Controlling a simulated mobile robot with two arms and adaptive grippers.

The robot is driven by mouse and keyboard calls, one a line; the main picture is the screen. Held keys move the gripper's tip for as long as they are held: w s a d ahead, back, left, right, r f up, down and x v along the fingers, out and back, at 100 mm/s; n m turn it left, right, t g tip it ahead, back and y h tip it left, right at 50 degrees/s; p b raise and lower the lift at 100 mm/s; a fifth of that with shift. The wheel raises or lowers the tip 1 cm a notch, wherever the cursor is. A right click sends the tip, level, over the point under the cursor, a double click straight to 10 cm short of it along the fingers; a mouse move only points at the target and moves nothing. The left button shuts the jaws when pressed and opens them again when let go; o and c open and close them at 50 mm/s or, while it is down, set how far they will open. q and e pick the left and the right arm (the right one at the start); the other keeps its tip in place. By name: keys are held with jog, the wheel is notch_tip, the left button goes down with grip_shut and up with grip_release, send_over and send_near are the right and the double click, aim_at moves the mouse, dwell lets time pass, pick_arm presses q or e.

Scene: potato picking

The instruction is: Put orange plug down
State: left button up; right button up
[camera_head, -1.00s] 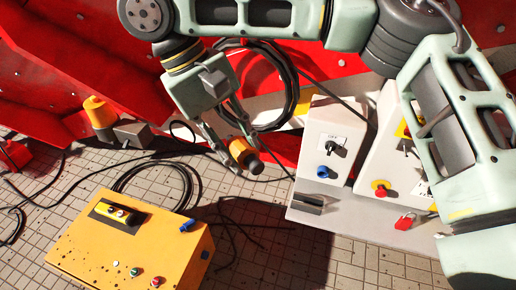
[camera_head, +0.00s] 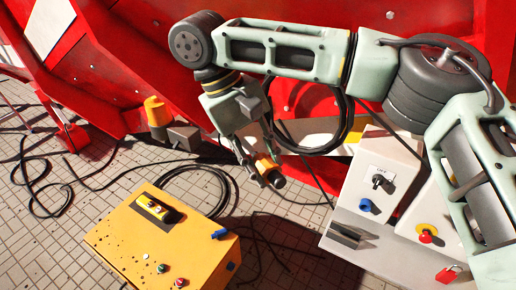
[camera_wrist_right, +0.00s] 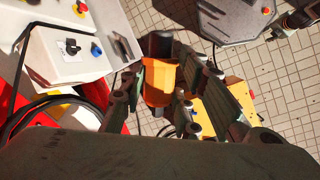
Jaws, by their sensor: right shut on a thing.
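The orange plug (camera_head: 266,167), with a dark end, is held in my right gripper (camera_head: 260,168) in the head view. In the right wrist view the orange plug (camera_wrist_right: 160,82) sits between the fingers of my right gripper (camera_wrist_right: 165,80), its black end (camera_wrist_right: 159,45) pointing away. The gripper is shut on it, held in the air between the yellow box (camera_head: 160,240) and the grey control cabinet (camera_head: 375,185). Part of the plug is hidden by the fingers. My left gripper does not show in the head view.
An orange-topped connector (camera_head: 157,112) on a grey block stands left of my right gripper. Black cables (camera_head: 45,185) lie on the tiled floor. A coiled black hose (camera_head: 325,140) hangs by the red machine (camera_head: 300,100). Open tiles lie at the lower left.

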aim_at(276, 185)
jog(key=d+f+n+t, duration=0.1)
jog(key=n, duration=0.2)
jog(key=s+d+f+n+t, duration=0.1)
jog(key=f+n, duration=0.1)
jog(key=n, duration=0.1)
jog(key=f+n+t, duration=0.1)
jog(key=f+n, duration=0.1)
jog(key=n, duration=0.1)
jog(key=shift+s+d+f+t, duration=0.15)
jog(key=shift+s+d+t, duration=0.2)
jog(key=shift+d+t, duration=0.05)
jog(key=n, duration=0.1)
jog(key=f+n, duration=0.1)
jog(key=d+f+n+t+y, duration=0.1)
jog(key=n, duration=0.1)
jog(key=shift+s, duration=0.3)
jog(key=shift+f, duration=0.1)
jog(key=s+d+f+m+g, duration=0.2)
jog(key=s+d+m+g, duration=0.1)
jog(key=d+m, duration=0.4)
jog(key=s+d+f+m+g, duration=0.3)
jog(key=d+m, duration=0.4)
jog(key=m, duration=0.3)
jog(key=shift+s, duration=0.55)
jog(key=shift+w, duration=0.1)
